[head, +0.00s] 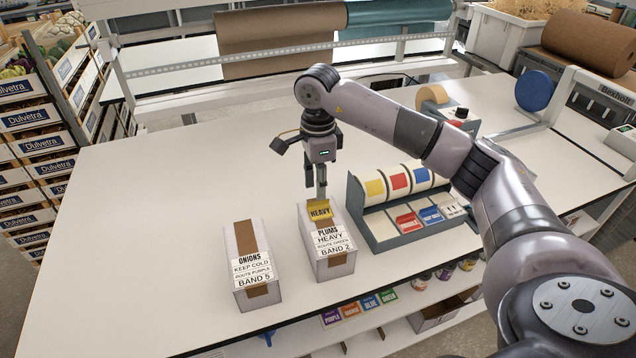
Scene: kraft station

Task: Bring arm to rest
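My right arm comes in from the right and reaches over the table. Its gripper (317,190) points down just above or at the top of the plums box (335,262). Its fingers look close together, but I cannot tell whether they are open or shut. My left gripper is not in view.
The onions box (243,287) stands to the left. A label dispenser (390,195) with yellow, red and blue rolls stands close on the right. The table's left side (130,220) is clear.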

